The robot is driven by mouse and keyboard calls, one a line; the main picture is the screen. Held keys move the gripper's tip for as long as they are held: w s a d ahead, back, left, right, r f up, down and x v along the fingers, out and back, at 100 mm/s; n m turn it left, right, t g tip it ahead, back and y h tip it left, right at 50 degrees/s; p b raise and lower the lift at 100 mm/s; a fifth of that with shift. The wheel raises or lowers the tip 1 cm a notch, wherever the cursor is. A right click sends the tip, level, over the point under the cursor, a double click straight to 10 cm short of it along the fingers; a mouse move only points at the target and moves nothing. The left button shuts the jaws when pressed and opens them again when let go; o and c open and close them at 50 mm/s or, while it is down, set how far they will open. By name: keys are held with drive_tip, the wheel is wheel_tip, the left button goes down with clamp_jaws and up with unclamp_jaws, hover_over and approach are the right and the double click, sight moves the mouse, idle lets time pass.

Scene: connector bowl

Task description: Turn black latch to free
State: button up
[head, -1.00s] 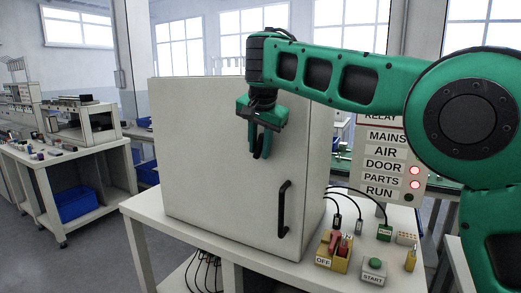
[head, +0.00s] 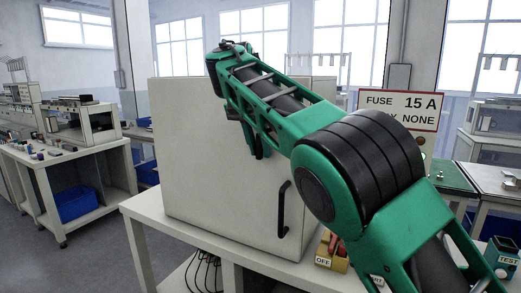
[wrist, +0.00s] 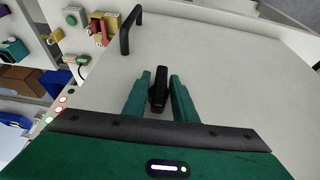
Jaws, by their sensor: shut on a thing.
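The black latch (wrist: 158,88) is on the front of the pale grey cabinet (head: 205,150). In the wrist view it stands between the two green fingers of my gripper (wrist: 160,92), roughly in line with them. My gripper is shut on the latch. In the head view my gripper (head: 257,145) is at the upper right part of the cabinet front, where my arm and fingers hide most of the latch. The door's black bar handle (head: 284,210) is below and right of the gripper; the door looks closed.
The cabinet stands on a white table (head: 150,222). A yellow switch block with a red lever (head: 333,250) is beside it on the right, partly behind my arm. A sign (head: 400,109) reads fuse 15 A. A side bench (head: 85,157) stands at the left, with open floor between.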

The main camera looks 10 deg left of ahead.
sight(257, 135)
drive_tip(key=o, duration=0.8)
drive_tip(key=shift+w+f, duration=0.1)
drive_tip(key=v, duration=0.7)
drive_tip(key=shift+w+r, duration=0.1)
drive_tip(key=shift+r, duration=0.15)
